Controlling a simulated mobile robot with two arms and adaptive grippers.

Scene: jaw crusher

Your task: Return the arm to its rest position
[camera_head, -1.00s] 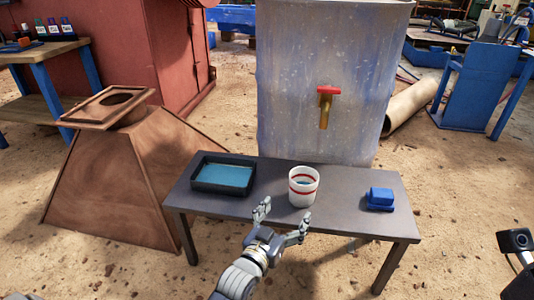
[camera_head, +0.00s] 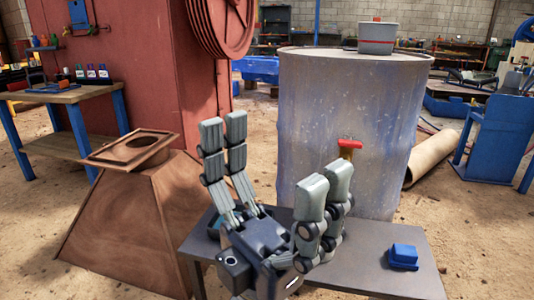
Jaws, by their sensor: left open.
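My left gripper (camera_head: 272,160) is raised close in front of the camera, fingers upward and spread wide, with nothing between them. It stands in front of the grey table (camera_head: 385,278) and hides much of it. The black tray (camera_head: 207,222) shows only in part behind the gripper. The white cup with red bands is not visible on the table; the gripper covers that area. A blue block-like object (camera_head: 403,256) sits at the table's right. My right gripper is not in view.
A large blue-grey barrel (camera_head: 300,110) with a red-handled tap (camera_head: 349,145) stands behind the table. A grey bucket (camera_head: 378,38) with a red band sits on it. A rusty hopper (camera_head: 130,230) stands left, near a wooden workbench (camera_head: 85,95).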

